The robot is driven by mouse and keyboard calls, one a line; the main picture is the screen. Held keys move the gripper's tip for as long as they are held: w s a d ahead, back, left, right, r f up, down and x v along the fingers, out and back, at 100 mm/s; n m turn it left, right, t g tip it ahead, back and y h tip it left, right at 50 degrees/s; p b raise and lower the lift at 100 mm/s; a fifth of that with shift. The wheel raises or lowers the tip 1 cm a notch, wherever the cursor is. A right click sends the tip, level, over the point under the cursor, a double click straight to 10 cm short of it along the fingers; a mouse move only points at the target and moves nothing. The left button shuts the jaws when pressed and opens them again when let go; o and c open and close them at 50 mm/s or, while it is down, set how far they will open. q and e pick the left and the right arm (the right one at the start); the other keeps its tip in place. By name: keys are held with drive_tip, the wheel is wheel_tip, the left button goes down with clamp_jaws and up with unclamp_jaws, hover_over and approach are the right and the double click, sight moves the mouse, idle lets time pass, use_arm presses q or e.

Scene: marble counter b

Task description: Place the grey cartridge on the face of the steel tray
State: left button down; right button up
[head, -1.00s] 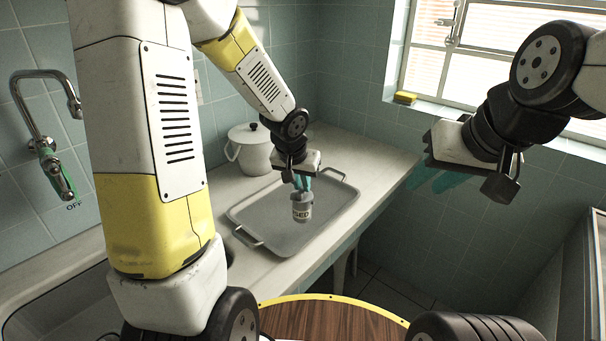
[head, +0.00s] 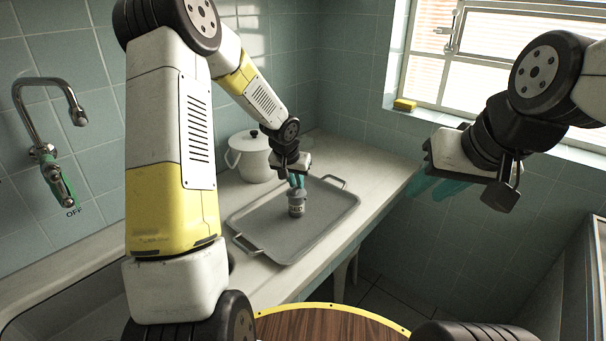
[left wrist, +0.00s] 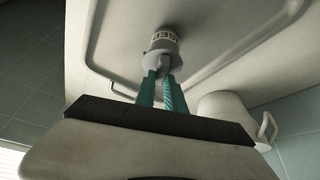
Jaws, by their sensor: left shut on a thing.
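The grey cartridge (head: 296,205), with a lettered label, is upright over the middle of the steel tray (head: 262,219). My left gripper (head: 297,183) is shut on its top from above. In the left wrist view the cartridge (left wrist: 161,42) is between the teal fingers (left wrist: 160,82), with the tray's face (left wrist: 215,32) behind it. The cartridge's base is at or just above the tray; I cannot tell whether it touches. My right gripper (head: 437,188) is empty, in the air right of the counter; its finger gap is not clear.
A white lidded pot (head: 252,160) stands behind the tray on the counter (head: 385,176). A tap (head: 45,140) and sink are at the left. A yellow sponge (head: 404,104) lies on the window sill. A round wooden top (head: 325,325) is in front.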

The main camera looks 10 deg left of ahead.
use_arm(q)
drive_tip(key=c, duration=1.4)
unclamp_jaws()
drive_tip(key=v, duration=1.2)
drive_tip(key=s+r, duration=0.4)
drive_tip(key=s, duration=0.5)
drive_tip(key=s+r+n, duration=0.1)
drive_tip(key=s+r, duration=0.2)
drive_tip(key=s, duration=0.6)
drive_tip(key=s+r+t+h, duration=0.1)
drive_tip(key=s+r, duration=0.3)
drive_tip(key=s, duration=0.5)
drive_tip(key=shift+r+n, duration=0.3)
drive_tip(key=shift+s, duration=0.1)
